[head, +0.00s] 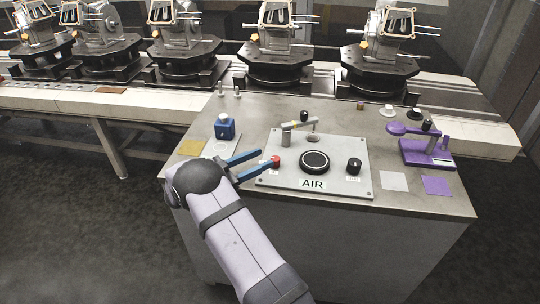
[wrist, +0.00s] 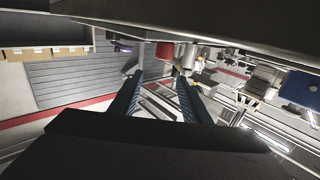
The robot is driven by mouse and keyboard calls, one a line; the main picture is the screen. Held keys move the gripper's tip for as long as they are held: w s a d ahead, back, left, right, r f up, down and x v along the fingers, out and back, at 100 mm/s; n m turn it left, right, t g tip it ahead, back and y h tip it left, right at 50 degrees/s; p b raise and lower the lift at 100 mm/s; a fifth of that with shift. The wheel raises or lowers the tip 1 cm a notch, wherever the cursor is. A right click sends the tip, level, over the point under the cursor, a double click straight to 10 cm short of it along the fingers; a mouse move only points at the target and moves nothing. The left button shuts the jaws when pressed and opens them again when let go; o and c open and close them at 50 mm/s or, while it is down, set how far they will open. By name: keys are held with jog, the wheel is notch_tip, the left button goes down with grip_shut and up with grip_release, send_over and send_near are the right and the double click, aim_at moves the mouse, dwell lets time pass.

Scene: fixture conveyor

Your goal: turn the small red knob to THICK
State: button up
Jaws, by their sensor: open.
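The small red knob (head: 276,161) is at the left side of the light grey AIR panel (head: 345,186). Small labels lie beside it, too small to read, so I cannot tell which setting it points to. My gripper (head: 267,158) reaches in from the lower left with its two blue fingers spread, close to the red knob. The lower finger's tip appears to be right at the knob; contact cannot be told.
The panel also has a large black dial (head: 315,161), a black knob (head: 354,166) and a jointed metal arm (head: 300,129). A conveyor with fixtures (head: 275,60) runs behind.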

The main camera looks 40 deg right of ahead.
notch_tip(320, 180, up, 8)
jog(key=s+d+p, duration=0.1)
jog(key=p, duration=0.5)
jog(key=y+p, duration=0.2)
jog(key=y, duration=0.3)
send_near(275, 158)
jog(key=x, duration=0.2)
jog(key=shift+s+d+f, duration=0.1)
jog(key=shift+d+f, duration=0.15)
jog(key=shift+f, duration=0.15)
jog(key=shift+d+f, duration=0.1)
jog(key=shift+d, duration=0.4)
jog(key=shift+p+x, duration=1.1)
jog(key=shift+x, duration=2.05)
jog(key=shift+c, duration=0.3)
jog(key=c, duration=1)
